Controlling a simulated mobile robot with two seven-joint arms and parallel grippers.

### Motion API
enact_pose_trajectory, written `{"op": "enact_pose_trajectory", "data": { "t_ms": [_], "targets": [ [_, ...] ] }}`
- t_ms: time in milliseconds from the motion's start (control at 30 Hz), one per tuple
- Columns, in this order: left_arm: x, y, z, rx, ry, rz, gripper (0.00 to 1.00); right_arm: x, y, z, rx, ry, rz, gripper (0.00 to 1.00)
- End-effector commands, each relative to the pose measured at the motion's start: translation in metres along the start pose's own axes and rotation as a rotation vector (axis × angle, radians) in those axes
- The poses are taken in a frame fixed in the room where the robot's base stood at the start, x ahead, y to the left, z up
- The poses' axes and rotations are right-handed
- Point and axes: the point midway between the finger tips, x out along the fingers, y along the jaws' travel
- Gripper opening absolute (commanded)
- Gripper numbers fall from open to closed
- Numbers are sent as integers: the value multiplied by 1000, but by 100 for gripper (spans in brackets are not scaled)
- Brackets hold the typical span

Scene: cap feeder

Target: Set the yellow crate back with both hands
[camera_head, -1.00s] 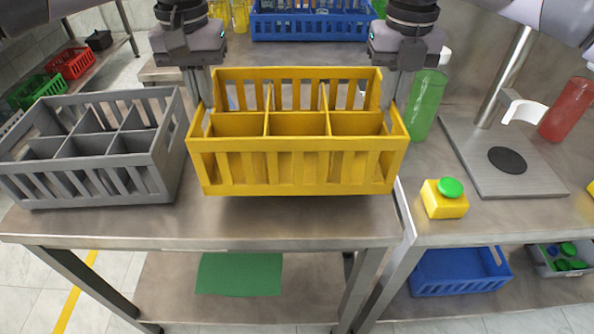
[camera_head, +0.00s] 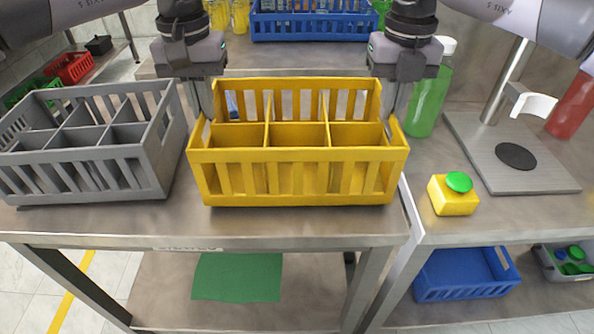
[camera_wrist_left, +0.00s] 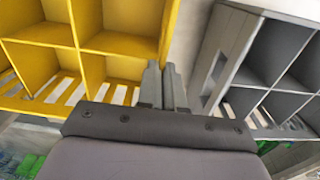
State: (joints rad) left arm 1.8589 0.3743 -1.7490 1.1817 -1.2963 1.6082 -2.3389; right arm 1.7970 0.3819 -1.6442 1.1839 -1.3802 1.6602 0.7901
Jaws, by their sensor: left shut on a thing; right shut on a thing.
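The yellow crate (camera_head: 297,172) is at the middle of the steel table in the head view, level and with its compartments empty. A dark shadow lies right under its front edge; I cannot tell whether it rests on the table or hangs just above it. My left gripper (camera_head: 207,112) is shut on its left end wall, and my right gripper (camera_head: 394,112) is shut on its right end wall. In the left wrist view the left gripper's fingers (camera_wrist_left: 163,88) are close together at the edge of the yellow crate (camera_wrist_left: 88,45).
A grey crate (camera_head: 150,160) stands close on the left of the yellow one. On the right are a green bottle (camera_head: 427,103), a yellow box with a green button (camera_head: 454,197) and a steel press stand (camera_head: 520,180). A blue crate (camera_head: 312,27) is behind.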

Motion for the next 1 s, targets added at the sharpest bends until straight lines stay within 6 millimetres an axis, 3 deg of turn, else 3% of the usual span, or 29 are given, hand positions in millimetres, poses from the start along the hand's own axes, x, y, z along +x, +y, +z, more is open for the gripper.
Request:
{"op": "enact_pose_trajectory", "data": {
  "t_ms": [167,200,233,267,667,1000],
  "targets": [
    [9,-3,-1,-5,2,-4,0,9,-3,1,5,-1,-4,0],
    [8,-3,-1,-5,0,-5,19,8,-3,0,5,0,-5,19],
    [7,-3,-1,-5,0,-5,29,7,-2,0,5,0,-5,29],
    [7,-2,-1,-5,0,-4,32,7,-2,0,4,1,-5,32],
    [-2,0,-1,-2,2,-1,32,7,0,0,1,0,-1,32],
    [-72,0,-1,-4,4,-1,32,7,0,0,0,0,0,32]
  ]
}}
